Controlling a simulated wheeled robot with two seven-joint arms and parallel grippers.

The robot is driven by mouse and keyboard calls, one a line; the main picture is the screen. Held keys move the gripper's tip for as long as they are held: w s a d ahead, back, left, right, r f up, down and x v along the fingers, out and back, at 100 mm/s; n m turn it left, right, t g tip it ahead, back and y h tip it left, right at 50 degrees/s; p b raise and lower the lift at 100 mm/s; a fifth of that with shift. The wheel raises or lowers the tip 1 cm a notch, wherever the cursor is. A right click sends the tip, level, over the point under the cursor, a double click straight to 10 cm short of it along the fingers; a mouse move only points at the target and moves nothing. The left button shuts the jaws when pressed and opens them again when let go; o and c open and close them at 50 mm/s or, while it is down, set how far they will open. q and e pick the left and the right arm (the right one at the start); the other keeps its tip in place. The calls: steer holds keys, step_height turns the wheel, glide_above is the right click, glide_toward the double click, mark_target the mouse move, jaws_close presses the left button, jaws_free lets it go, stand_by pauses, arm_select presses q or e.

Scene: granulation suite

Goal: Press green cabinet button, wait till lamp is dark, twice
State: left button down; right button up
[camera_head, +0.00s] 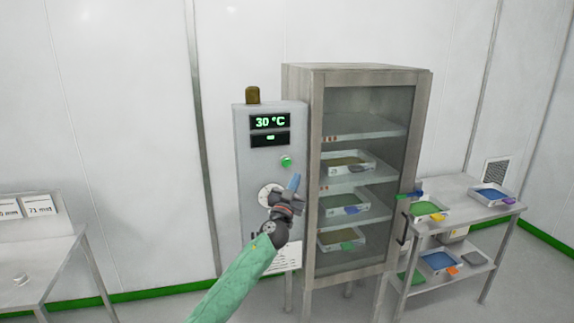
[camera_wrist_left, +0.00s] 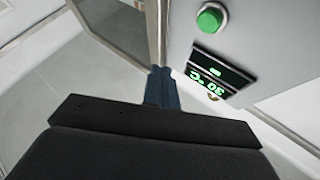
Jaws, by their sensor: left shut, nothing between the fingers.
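The green button (camera_head: 286,161) is on the grey control cabinet (camera_head: 243,185), below the display reading 30 °C (camera_head: 270,121). The button also shows large in the left wrist view (camera_wrist_left: 209,18). A lamp (camera_head: 253,95) on top of the cabinet looks dull brown and unlit. My left gripper (camera_head: 294,182), with blue fingertips, is shut and empty. In the head view its tips appear just below and right of the button, apart from it. In the left wrist view the fingertips (camera_wrist_left: 162,85) point up, left of the button. My right gripper is not in view.
A glass-fronted drying cabinet (camera_head: 298,90) with trays on shelves stands right of the control cabinet. A steel cart (camera_head: 455,222) with trays stands at right, a table (camera_head: 35,250) at left.

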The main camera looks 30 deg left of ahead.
mark_target(286, 162)
arm_select(q)
steer(key=shift+w+a, duration=0.1)
steer(key=shift+a, duration=0.05)
